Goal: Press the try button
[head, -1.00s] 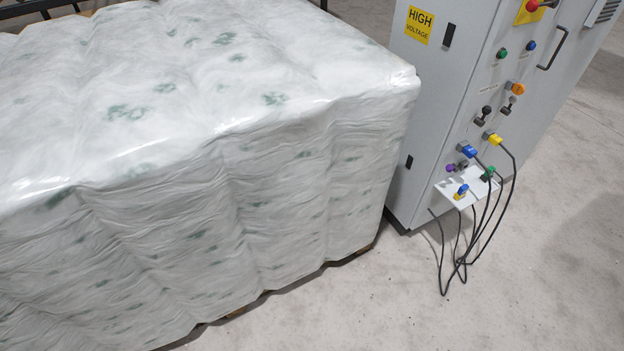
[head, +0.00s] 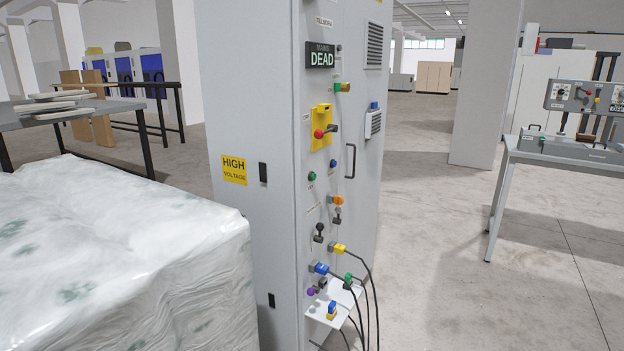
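The grey electrical cabinet (head: 245,80) stands in the middle of the head view, its control face turned to the right. On that face are a green button (head: 312,176), a blue button (head: 333,164) and an orange knob (head: 337,200). Above them a red knob (head: 319,133) sits on a yellow plate. Higher up are a green-and-brass fitting (head: 342,87) and a display (head: 321,56) reading "DEAD". The small labels are too small to read, so I cannot tell which control is the try button. Neither of my grippers shows.
A wrapped white bale (head: 120,260) stands close at the cabinet's left. Cables hang from yellow (head: 339,248) and blue (head: 321,268) plugs above a low white shelf (head: 338,302). A workbench (head: 560,152) stands at right. Floor between it and the cabinet is clear.

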